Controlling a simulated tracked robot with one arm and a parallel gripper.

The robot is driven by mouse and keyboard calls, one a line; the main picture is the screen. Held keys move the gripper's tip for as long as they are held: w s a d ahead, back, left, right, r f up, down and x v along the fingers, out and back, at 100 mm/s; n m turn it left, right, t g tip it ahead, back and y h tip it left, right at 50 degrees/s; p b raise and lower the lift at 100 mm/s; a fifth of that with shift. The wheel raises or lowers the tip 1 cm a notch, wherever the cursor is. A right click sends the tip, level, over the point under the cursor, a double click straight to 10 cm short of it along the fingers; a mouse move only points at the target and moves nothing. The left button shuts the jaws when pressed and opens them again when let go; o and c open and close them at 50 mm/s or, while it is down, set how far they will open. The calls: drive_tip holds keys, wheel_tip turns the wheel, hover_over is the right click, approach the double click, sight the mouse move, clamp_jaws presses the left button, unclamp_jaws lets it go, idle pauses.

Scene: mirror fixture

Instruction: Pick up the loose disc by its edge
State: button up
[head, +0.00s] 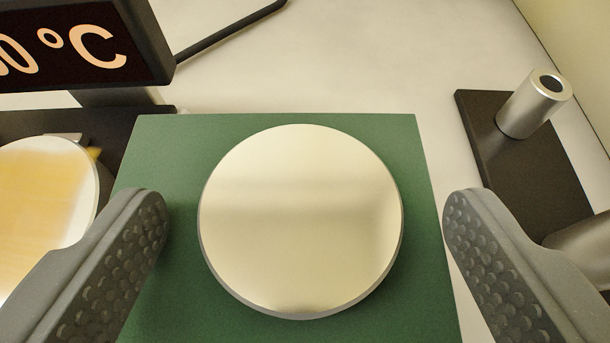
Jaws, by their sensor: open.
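The loose disc (301,215) is round, shiny and mirror-like, with a thin grey edge. It lies flat on a green mat (160,140) in the middle of the head view. My gripper (305,215) is open and empty. Its two grey, dimpled fingers stand apart, one on the left of the disc and one on the right. A gap shows between each finger and the disc's edge. I cannot tell how high the fingertips are above the mat.
At left, a second round disc (45,190) with a yellowish face sits in a dark fixture. A display (75,40) reading °C stands above it. At right, a dark plate (490,120) carries a metal post (535,105). A dark rod (235,30) lies at the top.

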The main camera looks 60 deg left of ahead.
drive_tip(key=c, duration=1.1)
